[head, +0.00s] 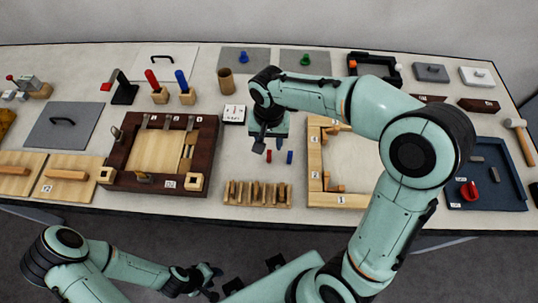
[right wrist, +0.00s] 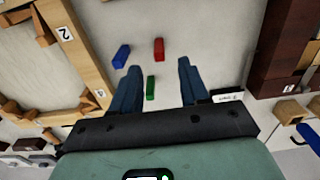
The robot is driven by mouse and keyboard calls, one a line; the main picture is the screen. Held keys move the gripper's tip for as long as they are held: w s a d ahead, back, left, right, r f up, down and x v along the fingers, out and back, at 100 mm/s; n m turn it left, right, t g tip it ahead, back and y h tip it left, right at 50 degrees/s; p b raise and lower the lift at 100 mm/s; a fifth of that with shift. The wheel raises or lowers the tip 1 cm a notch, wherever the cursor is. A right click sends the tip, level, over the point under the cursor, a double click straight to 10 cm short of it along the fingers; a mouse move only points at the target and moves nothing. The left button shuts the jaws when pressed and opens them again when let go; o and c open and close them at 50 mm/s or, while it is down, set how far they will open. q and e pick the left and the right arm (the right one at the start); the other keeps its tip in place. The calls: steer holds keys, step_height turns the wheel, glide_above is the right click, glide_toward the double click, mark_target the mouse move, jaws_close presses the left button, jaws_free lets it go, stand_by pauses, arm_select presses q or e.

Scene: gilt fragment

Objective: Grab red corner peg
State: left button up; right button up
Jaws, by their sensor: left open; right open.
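The small red peg (head: 268,157) lies on the bare tabletop between the light wooden frame and the dark wooden box. In the right wrist view, the red peg (right wrist: 158,49) shows just beyond the fingertips, near the middle of the gap. A blue peg (head: 290,157) lies beside it, and it also shows in the wrist view (right wrist: 122,56). A green peg (right wrist: 151,88) lies between the fingers in that view, its height relation unclear. My right gripper (head: 268,146) is open and empty above the pegs. My left gripper (head: 213,282) is open in front of the table.
The numbered light wooden frame (head: 315,175) stands right of the pegs, the dark wooden box (head: 118,156) left. A slotted wooden rack (head: 257,205) sits at the near edge. A white label card (head: 234,114) and a brown cup (head: 225,80) stand behind.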

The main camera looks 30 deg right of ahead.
mark_target(269, 151)
step_height(269, 151, down, 5)
steer(key=shift+r, duration=0.1)
jaws_close()
steer(key=shift+r, duration=0.1)
